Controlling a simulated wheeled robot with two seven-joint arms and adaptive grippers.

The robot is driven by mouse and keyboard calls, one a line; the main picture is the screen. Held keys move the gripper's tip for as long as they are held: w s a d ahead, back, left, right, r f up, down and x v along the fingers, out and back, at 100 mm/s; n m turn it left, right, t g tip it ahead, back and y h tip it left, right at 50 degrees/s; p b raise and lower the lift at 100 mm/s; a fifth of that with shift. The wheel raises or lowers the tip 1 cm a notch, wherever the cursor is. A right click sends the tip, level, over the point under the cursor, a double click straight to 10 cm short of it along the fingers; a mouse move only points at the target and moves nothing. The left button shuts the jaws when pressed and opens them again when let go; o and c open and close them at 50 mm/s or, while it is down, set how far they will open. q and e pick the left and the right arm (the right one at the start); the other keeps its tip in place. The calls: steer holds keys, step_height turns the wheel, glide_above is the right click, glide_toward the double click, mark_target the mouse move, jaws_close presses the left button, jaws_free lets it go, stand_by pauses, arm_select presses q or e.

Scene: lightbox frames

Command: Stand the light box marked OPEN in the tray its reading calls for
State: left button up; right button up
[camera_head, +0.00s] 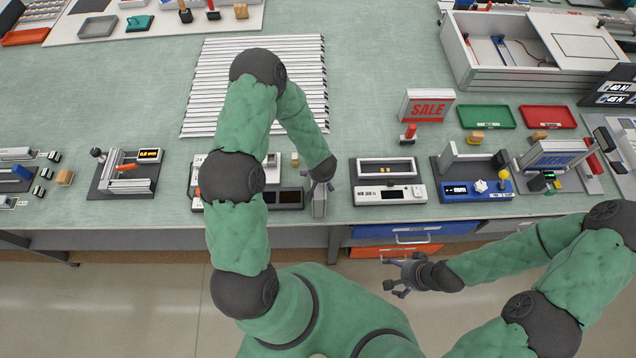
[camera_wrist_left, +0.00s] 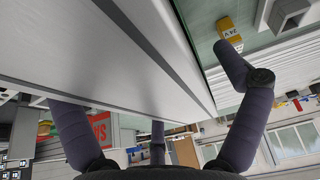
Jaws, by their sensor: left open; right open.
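A light box with blue lettering (camera_head: 562,155) stands at the right of the table; its word is too small to read surely. A light box reading SALE (camera_head: 428,107) in red stands left of it. A green tray (camera_head: 487,117) and a red tray (camera_head: 547,117) lie behind. My left gripper (camera_head: 318,187) is open at a narrow pale upright body (camera_head: 320,205) near the front edge. In the left wrist view a large white body (camera_wrist_left: 110,50) lies between its spread fingers; whether they touch is unclear. My right gripper (camera_head: 398,278) is open and empty before the table front.
A white meter unit (camera_head: 390,195) and a blue display unit (camera_head: 476,190) stand along the front edge. A yellow block (camera_wrist_left: 230,28) shows in the left wrist view. A white ribbed panel (camera_head: 215,75) lies behind my left arm. A large open case (camera_head: 530,50) stands at the back right.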

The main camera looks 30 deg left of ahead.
arm_select(q)
steer(key=shift+f, duration=0.15)
steer(key=c, duration=1.8)
